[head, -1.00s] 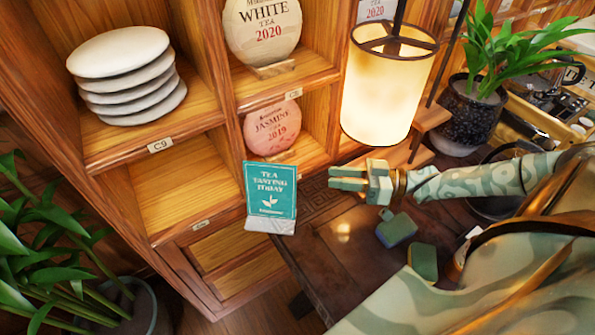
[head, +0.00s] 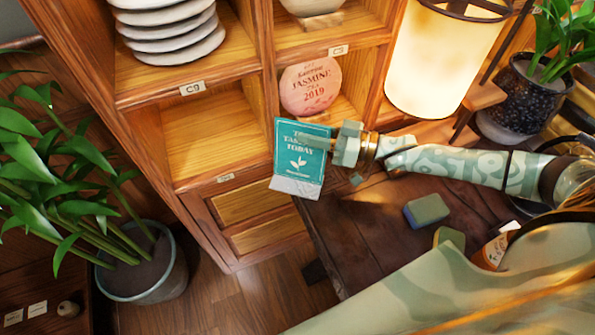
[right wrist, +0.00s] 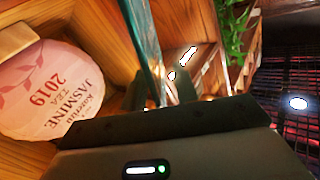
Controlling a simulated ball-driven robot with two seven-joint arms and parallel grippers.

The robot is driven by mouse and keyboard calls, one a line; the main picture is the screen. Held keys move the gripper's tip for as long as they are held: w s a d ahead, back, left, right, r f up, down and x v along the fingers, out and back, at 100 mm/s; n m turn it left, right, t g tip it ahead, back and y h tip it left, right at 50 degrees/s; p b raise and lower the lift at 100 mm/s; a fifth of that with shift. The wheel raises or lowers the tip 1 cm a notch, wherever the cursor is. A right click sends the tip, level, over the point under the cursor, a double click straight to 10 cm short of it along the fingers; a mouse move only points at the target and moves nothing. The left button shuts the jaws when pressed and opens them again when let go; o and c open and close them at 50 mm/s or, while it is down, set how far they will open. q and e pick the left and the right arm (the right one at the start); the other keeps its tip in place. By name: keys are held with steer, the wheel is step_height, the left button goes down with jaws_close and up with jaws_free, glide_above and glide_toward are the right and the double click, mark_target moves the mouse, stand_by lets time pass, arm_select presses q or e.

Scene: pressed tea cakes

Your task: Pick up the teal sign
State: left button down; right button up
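The teal sign (head: 297,165), lettered in white with a leaf mark, stands slightly tilted in its pale base (head: 296,187) at the dark table's left corner. My right gripper (head: 312,141) reaches it from the right; one finger lies across the upper front of the sign, over its lettering, and the other is hidden behind it. In the right wrist view the sign (right wrist: 143,40) shows nearly edge-on, running between the two fingers (right wrist: 158,88), which stand apart with gaps beside it. My left gripper is in neither view now.
Behind is a wooden shelf (head: 190,183) with a pink jasmine cake (head: 310,87) and stacked pale cakes (head: 172,32). A lit lamp (head: 440,62) stands behind my right arm. Small green-blue blocks (head: 425,211) lie on the dark table (head: 370,230). A potted plant (head: 150,268) is at left.

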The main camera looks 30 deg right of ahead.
steer(key=shift+x, duration=0.75)
jaws_close()
steer(key=shift+r, duration=0.1)
